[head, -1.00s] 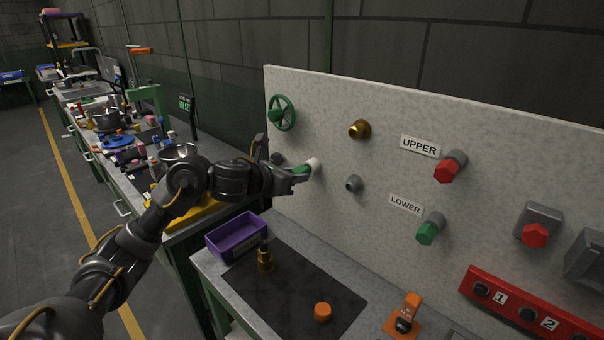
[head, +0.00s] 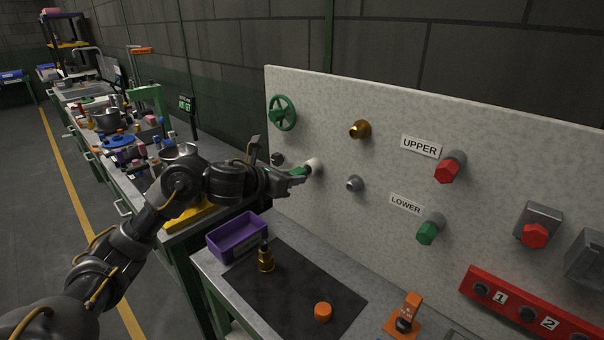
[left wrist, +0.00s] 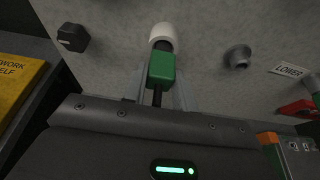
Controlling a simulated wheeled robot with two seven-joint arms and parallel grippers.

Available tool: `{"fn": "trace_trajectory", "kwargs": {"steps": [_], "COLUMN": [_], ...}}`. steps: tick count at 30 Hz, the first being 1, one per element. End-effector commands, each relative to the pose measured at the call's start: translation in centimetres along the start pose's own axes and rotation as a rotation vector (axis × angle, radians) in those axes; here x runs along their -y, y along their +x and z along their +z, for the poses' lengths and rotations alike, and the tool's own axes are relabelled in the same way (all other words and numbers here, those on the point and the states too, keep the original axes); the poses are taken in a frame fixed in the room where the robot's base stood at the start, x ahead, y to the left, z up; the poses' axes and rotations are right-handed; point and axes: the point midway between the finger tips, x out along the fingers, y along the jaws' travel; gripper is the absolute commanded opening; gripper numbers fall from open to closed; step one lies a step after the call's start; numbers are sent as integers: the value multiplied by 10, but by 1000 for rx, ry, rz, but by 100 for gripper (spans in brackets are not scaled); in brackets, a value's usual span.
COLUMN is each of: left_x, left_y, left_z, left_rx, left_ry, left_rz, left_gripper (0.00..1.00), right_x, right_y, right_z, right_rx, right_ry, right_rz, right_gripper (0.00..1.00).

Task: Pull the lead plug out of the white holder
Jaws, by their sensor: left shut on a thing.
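The green lead plug (head: 299,172) is in front of the white holder (head: 315,165) on the upright grey panel. In the left wrist view the green plug body (left wrist: 161,70) lies just below the white holder (left wrist: 163,32), with a dark gap or pin at the holder's mouth. I cannot tell whether its tip is still inside. My left gripper (head: 290,177) is shut on the plug, with one finger on each side of it in the left wrist view. A dark lead runs back from the plug between the fingers. My right gripper is not in view.
A dark knob (head: 277,159) and a grey fitting (head: 354,183) flank the holder on the panel. A green handwheel (head: 282,113) is above. Below are a purple bin (head: 237,236), a brass fitting (head: 265,258) and an orange cap (head: 323,312) on the bench.

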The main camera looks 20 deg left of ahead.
Motion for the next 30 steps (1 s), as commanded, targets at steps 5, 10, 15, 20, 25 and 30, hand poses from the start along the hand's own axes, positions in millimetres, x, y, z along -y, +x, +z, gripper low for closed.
{"fn": "trace_trajectory", "kwargs": {"steps": [5, 10, 15, 20, 25, 30], "left_x": [-1, -1, -1, 0, -1, -1], "left_y": [-6, -12, -19, -26, -33, -39], "left_z": [-2, -4, -7, -9, -12, -14], "left_rx": [1, 0, 0, 0, 0, 1], "left_ry": [1, 0, 0, 1, 0, 1], "left_rz": [1, 1, 1, 0, 1, 2], "left_gripper": [0, 0, 0, 0, 0, 0], "right_x": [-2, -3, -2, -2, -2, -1], "right_y": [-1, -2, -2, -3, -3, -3], "right_z": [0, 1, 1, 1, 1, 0], "right_rx": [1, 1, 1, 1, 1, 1], "right_ry": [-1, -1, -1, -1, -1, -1], "right_rz": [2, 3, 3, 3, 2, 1], "right_gripper": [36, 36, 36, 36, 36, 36]}}
